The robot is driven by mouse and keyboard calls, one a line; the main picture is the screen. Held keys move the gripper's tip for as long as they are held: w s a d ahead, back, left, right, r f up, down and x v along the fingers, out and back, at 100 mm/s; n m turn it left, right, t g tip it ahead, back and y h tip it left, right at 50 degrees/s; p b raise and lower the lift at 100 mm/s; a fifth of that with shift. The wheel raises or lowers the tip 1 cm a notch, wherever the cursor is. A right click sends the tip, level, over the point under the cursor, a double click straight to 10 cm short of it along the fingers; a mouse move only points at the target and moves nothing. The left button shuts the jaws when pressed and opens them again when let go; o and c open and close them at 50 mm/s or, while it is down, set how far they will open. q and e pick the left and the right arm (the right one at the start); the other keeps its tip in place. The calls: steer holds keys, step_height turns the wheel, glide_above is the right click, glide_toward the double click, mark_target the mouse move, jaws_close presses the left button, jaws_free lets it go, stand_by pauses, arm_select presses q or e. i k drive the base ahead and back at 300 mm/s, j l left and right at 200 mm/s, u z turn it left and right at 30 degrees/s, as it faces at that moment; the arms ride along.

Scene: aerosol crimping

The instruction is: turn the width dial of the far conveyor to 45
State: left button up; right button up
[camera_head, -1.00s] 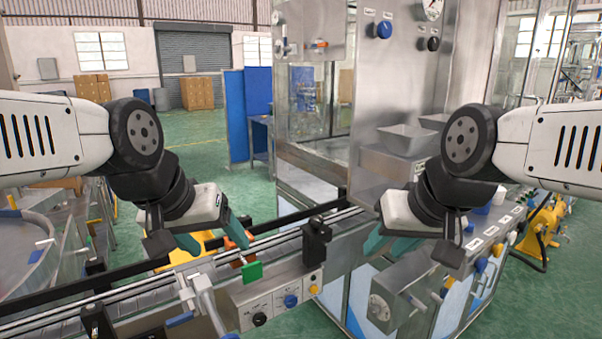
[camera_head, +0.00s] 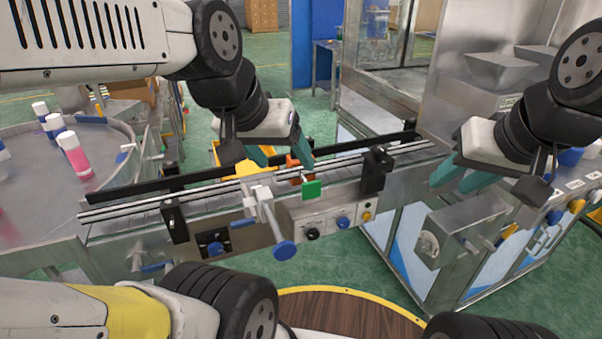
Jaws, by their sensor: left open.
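The near conveyor (camera_head: 150,209) runs across the middle. Its front carries a panel (camera_head: 325,219) with black, blue and yellow knobs, and a blue handwheel (camera_head: 285,250) on a shaft. A separate blue knob (camera_head: 216,249) sits on a black plate to the left. A round pale dial (camera_head: 428,246) is on a steel box at the right. I cannot tell which is the width dial, and no numbers are readable. My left gripper (camera_head: 281,158) is open and empty above the conveyor, behind the green tab (camera_head: 312,190). My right gripper (camera_head: 458,178) is empty, its fingers apart, above the steel box.
A round table (camera_head: 105,160) with several capped cans stands at the left. The tall steel machine (camera_head: 490,115) with trays stands at the back right. Black guide rails and posts (camera_head: 375,170) rise along the conveyor. Green floor shows behind the conveyor.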

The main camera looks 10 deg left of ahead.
mark_target(216, 248)
steer(key=j+u, duration=0.15)
steer(key=u, duration=0.25)
steer(key=j+u, duration=0.2)
steer(key=u, duration=0.15)
steer(key=i+j+u, duration=0.1)
steer(key=u, duration=0.3)
steer(key=k+l, duration=0.65)
steer(key=k, duration=0.25)
steer(key=k+l, duration=0.35)
steer(key=i, duration=0.35)
